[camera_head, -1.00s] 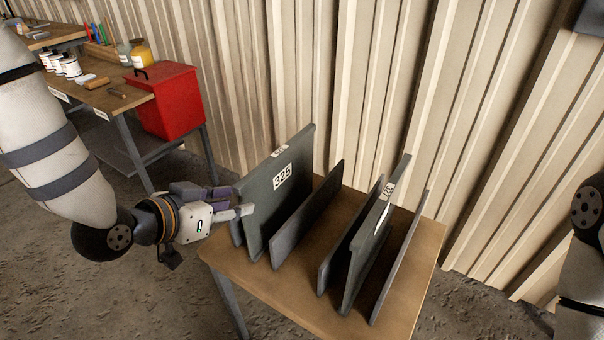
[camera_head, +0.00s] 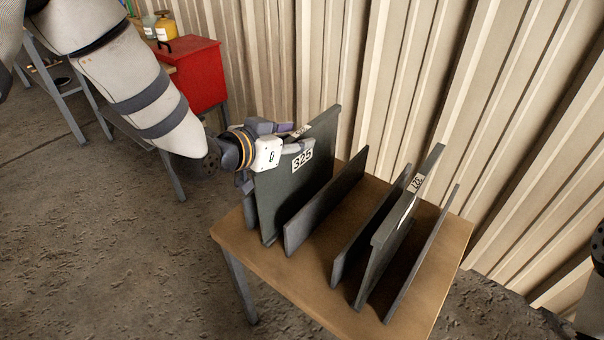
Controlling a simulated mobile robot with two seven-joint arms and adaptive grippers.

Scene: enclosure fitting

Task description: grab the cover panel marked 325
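One finger is in front of the face, just above the 325 label, and the other is behind the top edge. The fingers look spread apart with the panel's edge between them; contact is not clear. My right gripper is out of view; only part of the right arm shows at the right edge.
Several other dark panels stand on the wooden table (camera_head: 290,285), including a plain one (camera_head: 325,200) close to the right and a labelled one (camera_head: 400,230) farther right. A red box (camera_head: 195,75) is at the back left. A corrugated wall stands behind.

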